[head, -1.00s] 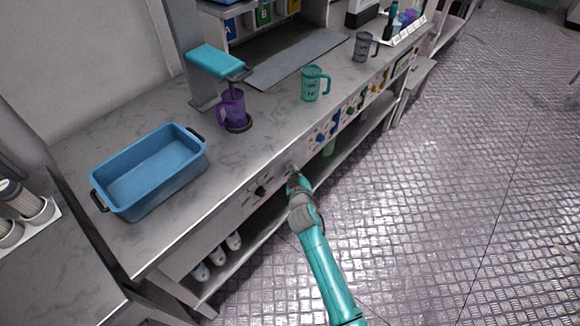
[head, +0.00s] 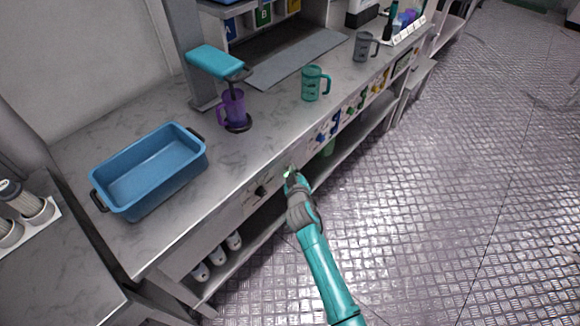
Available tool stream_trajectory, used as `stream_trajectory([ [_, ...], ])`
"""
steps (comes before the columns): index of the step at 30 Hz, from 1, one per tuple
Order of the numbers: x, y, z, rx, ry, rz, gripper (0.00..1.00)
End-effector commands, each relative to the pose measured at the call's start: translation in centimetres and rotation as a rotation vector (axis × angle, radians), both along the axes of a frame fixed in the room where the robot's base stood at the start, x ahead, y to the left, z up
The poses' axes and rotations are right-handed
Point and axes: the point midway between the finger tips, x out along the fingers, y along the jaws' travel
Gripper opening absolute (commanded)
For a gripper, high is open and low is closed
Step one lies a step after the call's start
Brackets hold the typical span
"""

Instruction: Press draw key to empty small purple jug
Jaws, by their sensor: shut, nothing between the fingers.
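A small purple jug (head: 232,108) stands upright on a dark round base under a teal-topped dispenser (head: 215,62) at the back left of the counter. My gripper (head: 289,173) is shut and empty, its tip at the counter's front panel, below and right of the jug. A small green glow shows at the tip. The key there is hidden by the gripper, and I cannot tell whether it is pushed in. A dark control (head: 259,190) sits on the panel to the left of my gripper.
A blue tub (head: 150,172) stands at the counter's left. A teal jug (head: 315,84) and a grey jug (head: 365,47) stand further right. Coloured knobs (head: 350,113) line the front panel right of my gripper. A lower shelf holds several white-capped items (head: 217,256). The floor at right is clear.

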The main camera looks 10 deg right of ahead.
Motion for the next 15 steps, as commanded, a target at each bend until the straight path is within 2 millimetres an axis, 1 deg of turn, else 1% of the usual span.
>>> stream_trajectory([
  [15,-1.4,-1.0,0.0,0.001,0.0,0.001,0.0],
])
